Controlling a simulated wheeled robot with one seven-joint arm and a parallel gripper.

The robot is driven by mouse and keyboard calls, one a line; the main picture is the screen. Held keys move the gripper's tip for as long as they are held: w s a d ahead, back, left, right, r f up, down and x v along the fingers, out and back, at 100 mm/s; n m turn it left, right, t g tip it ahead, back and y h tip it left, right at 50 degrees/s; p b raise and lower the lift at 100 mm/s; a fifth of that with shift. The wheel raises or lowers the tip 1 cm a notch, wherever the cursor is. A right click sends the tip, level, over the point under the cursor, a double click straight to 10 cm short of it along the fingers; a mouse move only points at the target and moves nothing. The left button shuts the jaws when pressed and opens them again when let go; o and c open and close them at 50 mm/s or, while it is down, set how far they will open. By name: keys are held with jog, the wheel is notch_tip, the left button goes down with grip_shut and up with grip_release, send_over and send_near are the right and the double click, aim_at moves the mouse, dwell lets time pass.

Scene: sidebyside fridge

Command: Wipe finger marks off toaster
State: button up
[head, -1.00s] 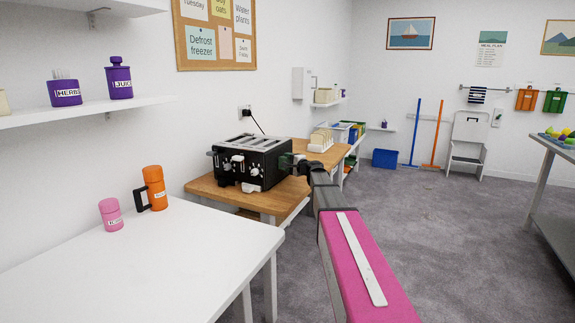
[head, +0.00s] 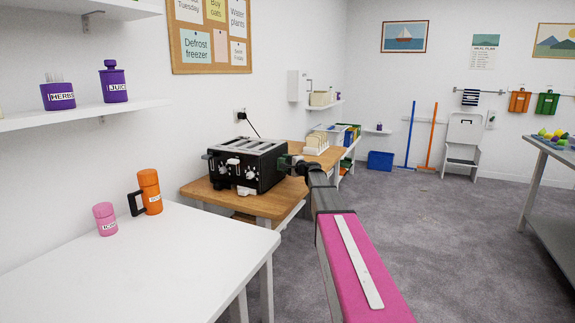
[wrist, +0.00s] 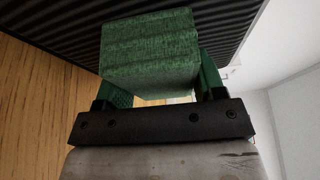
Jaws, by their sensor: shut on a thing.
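The black toaster (head: 262,171) stands on a wooden-topped table against the left wall. Its slots are on top, and pale knobs and levers show on its front. No finger marks can be made out at this size. My gripper (head: 290,161) is at the toaster's right end. In the wrist view my gripper (wrist: 160,88) has its green fingers shut on a green fabric-like block (wrist: 150,42), perhaps a sponge. The toaster's dark ribbed side (wrist: 60,22) lies right behind the block. The block seems against or very near it; contact cannot be told.
The wooden tabletop (head: 205,190) has a little bare room left of the toaster. A toast rack (head: 316,144) stands behind it. A cord runs to the wall socket (head: 240,116).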

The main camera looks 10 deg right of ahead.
aim_at(271, 169)
jog(key=shift+s+a, duration=0.65)
jog(key=shift+s, duration=0.35)
jog(key=shift+s+a, duration=0.7)
jog(key=shift+s, duration=0.25)
jog(key=shift+s+a, duration=0.65)
jog(key=shift+s, duration=0.35)
jog(key=shift+s+a, duration=1.3)
jog(key=shift+s, duration=0.25)
jog(key=s+d, duration=0.3)
jog(key=d, duration=0.2)
jog(key=shift+s, duration=0.25)
jog(key=shift+s+d, duration=0.9)
jog(key=shift+d, duration=0.25)
